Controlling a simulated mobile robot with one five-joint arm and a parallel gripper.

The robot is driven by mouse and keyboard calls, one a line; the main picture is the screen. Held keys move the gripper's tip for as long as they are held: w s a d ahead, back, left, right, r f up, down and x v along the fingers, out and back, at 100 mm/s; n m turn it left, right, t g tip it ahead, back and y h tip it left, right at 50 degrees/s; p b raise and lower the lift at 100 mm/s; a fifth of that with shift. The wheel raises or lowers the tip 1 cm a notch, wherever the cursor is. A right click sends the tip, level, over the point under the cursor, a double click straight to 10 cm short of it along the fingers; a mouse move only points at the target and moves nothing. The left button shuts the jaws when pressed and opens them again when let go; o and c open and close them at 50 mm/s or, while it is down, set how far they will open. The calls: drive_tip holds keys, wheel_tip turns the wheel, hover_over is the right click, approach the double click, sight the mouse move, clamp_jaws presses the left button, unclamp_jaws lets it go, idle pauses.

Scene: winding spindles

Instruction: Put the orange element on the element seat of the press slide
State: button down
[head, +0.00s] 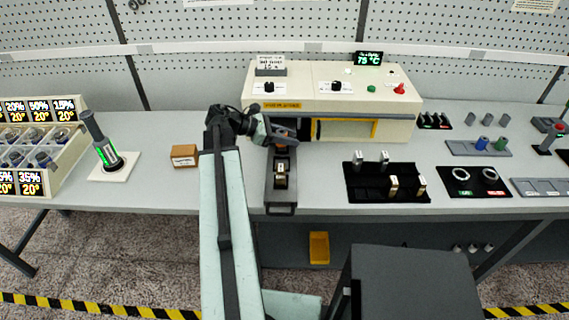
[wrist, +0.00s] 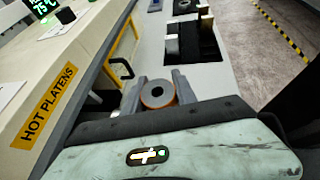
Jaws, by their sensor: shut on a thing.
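The element seat is not clearly seen, and I cannot tell whether the element touches the slide.
The press (head: 340,88) with its yellow-edged opening stands behind. A black tray (head: 384,194) with several small blocks lies to the right. A cardboard box (head: 185,156) and a green-lit post (head: 104,146) stand to the left. The table between tray and slide is clear.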

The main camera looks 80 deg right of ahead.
sight(289, 162)
wheel_tip(289, 162, down, 10)
drive_tip(key=b, duration=0.8)
drive_tip(key=shift+r+b, duration=0.1)
drive_tip(key=shift+b, duration=0.25)
drive_tip(key=shift+r, duration=0.2)
drive_tip(key=shift+f, duration=0.15)
drive_tip(key=c, duration=1)
unclamp_jaws()
drive_tip(key=shift+r, duration=0.25)
drive_tip(key=p+v, duration=0.5)
drive_tip(key=v, duration=0.7)
drive_tip(key=shift+p, duration=0.3)
drive_tip(key=shift+f, duration=0.1)
